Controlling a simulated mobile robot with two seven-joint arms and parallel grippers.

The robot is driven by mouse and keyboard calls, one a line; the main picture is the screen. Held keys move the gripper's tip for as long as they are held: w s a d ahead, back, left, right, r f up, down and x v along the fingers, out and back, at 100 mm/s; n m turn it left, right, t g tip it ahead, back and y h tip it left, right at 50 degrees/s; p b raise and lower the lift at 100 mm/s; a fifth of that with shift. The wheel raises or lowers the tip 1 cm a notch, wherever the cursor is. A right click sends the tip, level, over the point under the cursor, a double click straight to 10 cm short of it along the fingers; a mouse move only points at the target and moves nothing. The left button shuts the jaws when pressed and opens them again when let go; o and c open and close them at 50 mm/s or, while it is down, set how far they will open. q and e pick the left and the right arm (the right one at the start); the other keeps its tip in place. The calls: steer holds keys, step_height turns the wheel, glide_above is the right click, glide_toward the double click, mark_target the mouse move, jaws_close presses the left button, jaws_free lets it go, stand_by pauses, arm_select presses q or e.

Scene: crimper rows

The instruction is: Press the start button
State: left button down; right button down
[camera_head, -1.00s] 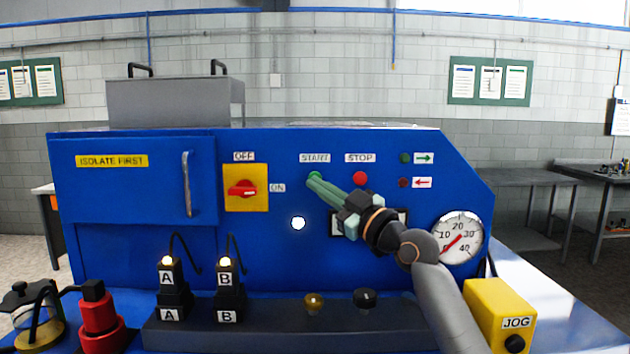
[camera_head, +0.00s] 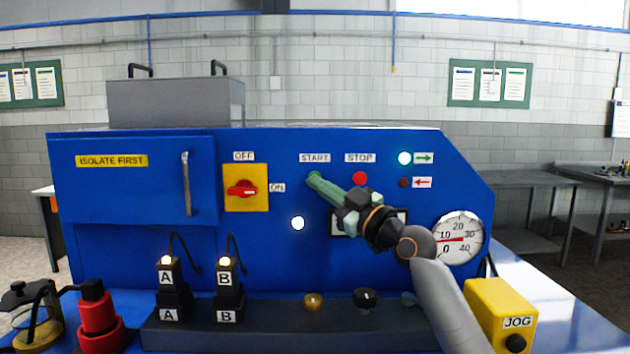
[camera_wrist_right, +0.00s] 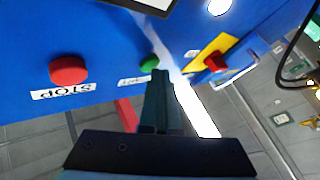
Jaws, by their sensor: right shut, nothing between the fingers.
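The green start button (camera_head: 314,176) is on the blue machine panel under the START label. My right gripper (camera_head: 318,181) is shut and empty, with its fingertips at the button and covering part of it. In the right wrist view the green button (camera_wrist_right: 149,63) shows just beyond the tips of my shut gripper (camera_wrist_right: 157,74). I cannot tell how far the button is pushed in. The green lamp (camera_head: 405,158) beside the green arrow is lit. My left gripper is not in view.
The red stop button (camera_head: 360,178) is close on the right, above my gripper. A red rotary switch (camera_head: 242,189) on a yellow plate is to the left. A gauge (camera_head: 458,238) and yellow JOG box (camera_head: 499,312) are at right. Knobs (camera_head: 313,302) stand on the lower ledge.

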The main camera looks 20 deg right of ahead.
steer(key=shift+s+a+p, duration=0.25)
steer(key=shift+s+p, duration=0.15)
steer(key=shift+s, duration=0.5)
steer(key=s+p, duration=0.1)
steer(key=s, duration=0.1)
steer(key=s+a, duration=0.1)
steer(key=s, duration=0.1)
steer(key=shift+s+a+p, duration=0.2)
steer(key=shift+s+p, duration=0.2)
steer(key=shift+f, duration=0.1)
stand_by(0.4)
